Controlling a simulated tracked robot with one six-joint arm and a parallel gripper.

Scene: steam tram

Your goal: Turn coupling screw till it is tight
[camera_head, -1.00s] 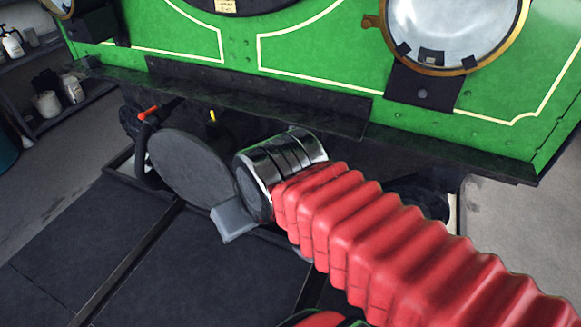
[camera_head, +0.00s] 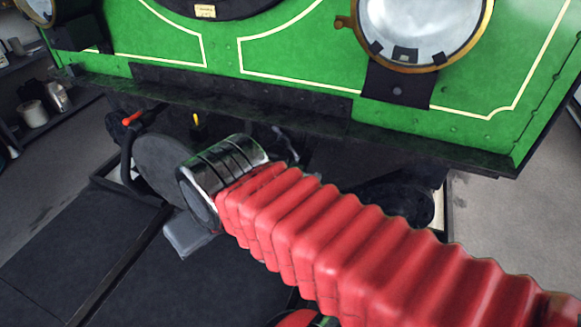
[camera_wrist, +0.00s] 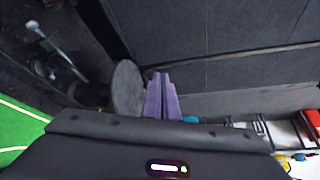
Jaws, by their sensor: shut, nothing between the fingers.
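My gripper (camera_wrist: 160,78) shows in the wrist view as two purple fingers closed together, with nothing between them. They point beside the round grey buffer disc (camera_wrist: 128,88). A metal rod with a rounded end (camera_wrist: 58,50), probably the coupling screw and its handle, lies at the upper left, well apart from the fingers. In the head view a small grey lever (camera_head: 284,141), perhaps the same part, shows just right of my chrome wrist. The buffer disc (camera_head: 160,165) is partly covered by my wrist. The fingers and most of the coupling are hidden there.
The green tram front (camera_head: 300,60) with its dark buffer beam (camera_head: 240,100) stands behind my arm. A red-handled hose (camera_head: 128,135) hangs at the left, near a yellow tap (camera_head: 196,120). Shelves (camera_head: 40,110) stand far left. Dark floor plates (camera_head: 60,250) are clear in front.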

